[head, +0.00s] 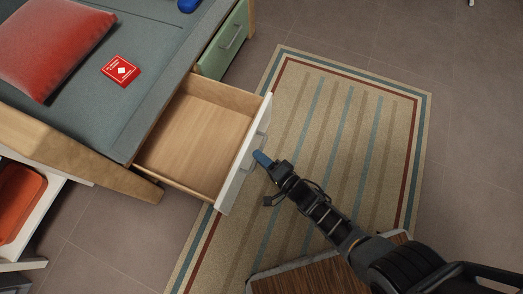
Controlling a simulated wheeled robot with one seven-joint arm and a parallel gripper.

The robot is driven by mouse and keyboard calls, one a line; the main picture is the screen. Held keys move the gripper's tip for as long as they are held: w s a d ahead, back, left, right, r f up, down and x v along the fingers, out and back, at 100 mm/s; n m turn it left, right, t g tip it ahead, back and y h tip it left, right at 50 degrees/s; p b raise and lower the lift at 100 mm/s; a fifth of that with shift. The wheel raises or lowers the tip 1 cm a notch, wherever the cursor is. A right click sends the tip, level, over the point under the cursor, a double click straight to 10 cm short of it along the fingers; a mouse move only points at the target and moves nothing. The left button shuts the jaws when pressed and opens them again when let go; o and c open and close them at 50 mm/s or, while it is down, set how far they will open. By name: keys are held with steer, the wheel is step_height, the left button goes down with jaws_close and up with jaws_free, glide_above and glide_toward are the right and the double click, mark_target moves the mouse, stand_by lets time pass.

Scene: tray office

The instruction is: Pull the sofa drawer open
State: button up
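The sofa drawer (194,139) stands pulled out from under the grey sofa (150,60). Its wooden inside is bare and empty. Its white front (245,158) faces right and carries a handle (261,133). My gripper (262,158) is at the outer side of the white front, with its blue tip close to the lower part of the handle. Whether it touches or grips the handle, I cannot tell from this angle.
A second, green drawer (224,45) with a handle is shut beside the open one. A red cushion (50,45) and a red card box (120,70) lie on the sofa. A striped rug (340,130) covers the floor, clear to the right. A wooden-topped piece (320,276) is at the bottom.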

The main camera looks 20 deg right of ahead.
steer(key=shift+o, duration=1.3)
steer(key=shift+r, duration=0.1)
steer(key=p+v, duration=0.3)
steer(key=v, duration=0.4)
steer(key=shift+s+d, duration=0.2)
steer(key=shift+s, duration=0.15)
